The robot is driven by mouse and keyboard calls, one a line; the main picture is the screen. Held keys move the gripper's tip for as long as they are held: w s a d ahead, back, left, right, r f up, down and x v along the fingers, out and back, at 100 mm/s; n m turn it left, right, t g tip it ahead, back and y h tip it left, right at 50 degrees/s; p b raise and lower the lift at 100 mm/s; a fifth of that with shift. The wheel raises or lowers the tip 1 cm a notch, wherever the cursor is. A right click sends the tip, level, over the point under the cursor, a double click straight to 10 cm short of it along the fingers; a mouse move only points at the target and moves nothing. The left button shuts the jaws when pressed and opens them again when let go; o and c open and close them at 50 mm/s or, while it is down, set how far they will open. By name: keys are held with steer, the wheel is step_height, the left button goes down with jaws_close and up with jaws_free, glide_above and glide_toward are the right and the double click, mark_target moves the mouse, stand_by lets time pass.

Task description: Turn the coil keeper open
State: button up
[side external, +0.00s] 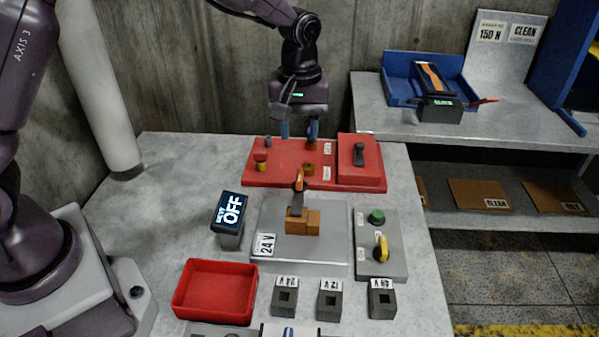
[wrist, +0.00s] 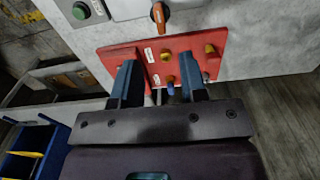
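An orange-and-dark turn handle (side external: 298,192) stands upright on an orange-brown block (side external: 303,221) on the grey plate (side external: 335,240) marked 24 V; it looks like the coil keeper, but no label names it. In the wrist view an orange handle (wrist: 158,17) shows at the top, beyond the fingers. My gripper (side external: 298,132) is open over the back of the red panel (side external: 285,180), behind the block. In the wrist view my gripper (wrist: 159,88) has its blue fingers spread, with small knobs of the panel showing between and beyond them. Nothing is held.
The red panel carries several knobs and a raised box with a dark lever (side external: 359,154). A display reading OFF (side external: 230,212), a red tray (side external: 215,290) and several labelled grey sockets (side external: 328,300) surround the plate. A green button and yellow switch (side external: 380,247) sit at right.

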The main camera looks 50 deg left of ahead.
mark_target(300, 174)
step_height(300, 174, down, 10)
steer(key=shift+f, duration=0.2)
jaws_close()
